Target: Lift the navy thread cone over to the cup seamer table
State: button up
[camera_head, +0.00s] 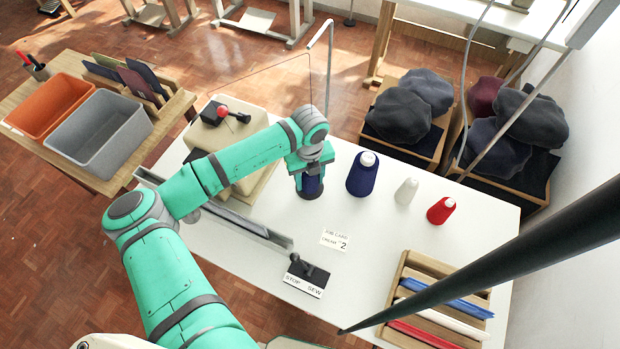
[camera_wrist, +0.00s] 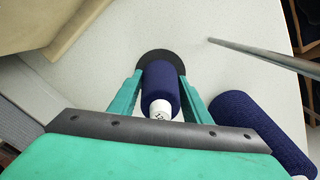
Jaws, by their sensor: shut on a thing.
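A navy thread cone (camera_head: 311,187) stands upright between the fingers of my gripper (camera_head: 310,170), over the white table (camera_head: 368,272). In the wrist view the same navy cone (camera_wrist: 160,82) has its white tip toward me, and both green fingers of my gripper (camera_wrist: 160,92) are shut on its sides. A dark disc (camera_wrist: 153,56) shows around its far end. I cannot tell whether the cone touches the surface. A second, larger-looking navy cone (camera_head: 362,176) stands just right of my gripper; it also shows in the wrist view (camera_wrist: 257,128). No label marks the cup seamer table.
A white cone (camera_head: 406,191) and a red cone (camera_head: 441,210) stand farther right. A cream machine (camera_head: 252,176) is left of my gripper, beside a thin metal post (camera_head: 329,70). A small card (camera_head: 335,239), a stop/sew box (camera_head: 305,276) and a wooden tray (camera_head: 402,268) are nearer.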

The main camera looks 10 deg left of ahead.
jog(key=shift+r, duration=0.1)
notch_tip(320, 180, up, 11)
jog(key=shift+f, duration=0.1)
dwell(0.5)
jog(key=shift+d, duration=0.1)
